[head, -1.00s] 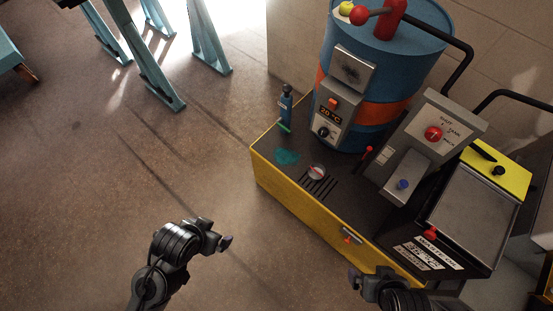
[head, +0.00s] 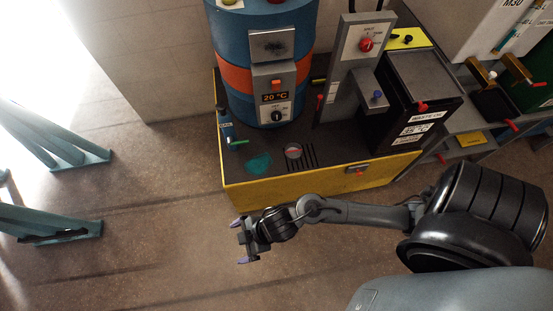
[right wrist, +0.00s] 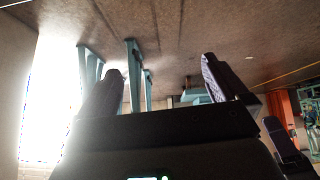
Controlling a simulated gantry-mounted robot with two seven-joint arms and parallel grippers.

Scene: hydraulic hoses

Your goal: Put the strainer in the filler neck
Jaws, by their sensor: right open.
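I cannot make out a strainer or a filler neck for certain in these views. A small round fitting with a red mark (head: 293,151) sits beside dark slots on the top of the yellow-edged cart (head: 300,186); I cannot tell whether it is either one. My right gripper (head: 240,241) is open and empty, in front of the cart's near left corner and apart from it. Its two dark fingers stand wide apart in the right wrist view (right wrist: 161,72), with nothing between them. My left gripper is not in view.
A blue drum with an orange band (head: 234,78), a grey panel with a red knob (head: 349,55) and a dark waste box (head: 424,85) stand on the cart. A small blue bottle (head: 226,131) is at its left edge. Floor at left is clear up to teal stand legs (head: 60,160).

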